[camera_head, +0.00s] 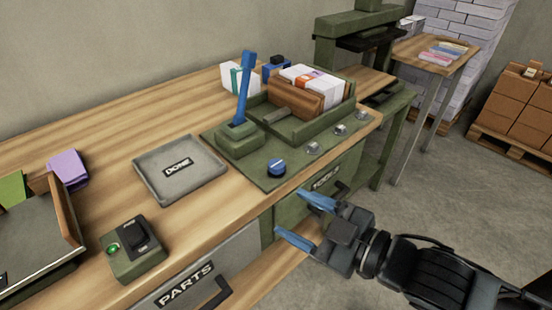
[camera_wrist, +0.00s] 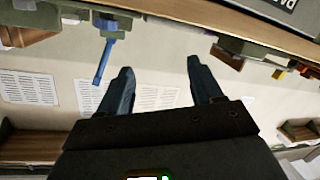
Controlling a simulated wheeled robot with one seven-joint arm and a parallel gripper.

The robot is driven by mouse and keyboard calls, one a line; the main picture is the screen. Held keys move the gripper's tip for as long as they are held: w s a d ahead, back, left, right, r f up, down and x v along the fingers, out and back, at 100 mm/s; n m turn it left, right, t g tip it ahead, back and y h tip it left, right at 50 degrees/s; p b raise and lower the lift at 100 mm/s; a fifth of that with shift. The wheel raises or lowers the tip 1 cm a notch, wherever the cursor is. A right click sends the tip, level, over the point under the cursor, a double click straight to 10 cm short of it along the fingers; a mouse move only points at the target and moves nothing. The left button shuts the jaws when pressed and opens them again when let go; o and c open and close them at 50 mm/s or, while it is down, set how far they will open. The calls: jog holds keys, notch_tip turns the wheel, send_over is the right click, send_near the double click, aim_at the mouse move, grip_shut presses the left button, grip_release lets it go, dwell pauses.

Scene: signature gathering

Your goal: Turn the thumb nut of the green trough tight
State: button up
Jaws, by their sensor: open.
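The green trough (camera_head: 328,122) stands on a green base plate (camera_head: 240,170) near the bench's right end. It holds white packets (camera_head: 303,78) and a wooden block (camera_head: 294,101). A blue knob (camera_head: 276,167) sits at the plate's front corner, with several small silver knobs (camera_head: 312,148) along the front edge to its right. I cannot tell for certain which is the thumb nut, nor how tight it is. My gripper (camera_head: 306,220) is open and empty, in front of the bench edge and apart from the knobs. Its two fingers also show in the wrist view (camera_wrist: 161,72).
A blue lever (camera_head: 245,88) rises from the plate left of the trough. A grey DONE tray (camera_head: 180,172) and a switch box (camera_head: 131,250) lie farther left. Drawers marked PARTS (camera_head: 185,290) and TOOLS (camera_head: 326,182) are below. Bare bench separates tray and switch box.

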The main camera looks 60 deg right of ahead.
jog(key=w+d+r+m+h+b, duration=0.1)
jog(key=w+d+r+m+h, duration=0.3)
jog(key=w+d+r+h, duration=0.85)
jog(key=s+d+r+m+g+h+b, duration=0.1)
jog(key=d+r+m+g, duration=0.3)
jog(key=d+m+g, duration=0.3)
jog(key=s+d+r+m+g+h+b, duration=0.1)
jog(key=d+r+m+g+h, duration=0.15)
jog(key=d+m+g, duration=0.5)
jog(key=m+g+y+b, duration=0.2)
jog(key=m+y, duration=0.4)
jog(key=y, duration=1.2)
send_over(276, 164)
jog(key=shift+t, duration=0.25)
jog(key=f, duration=1.1)
jog(key=shift+d+f, duration=0.2)
jog(key=shift+f, duration=0.05)
jog(key=shift+a+f, duration=0.1)
jog(key=shift+a, duration=0.1)
jog(key=shift+f, duration=3.8)
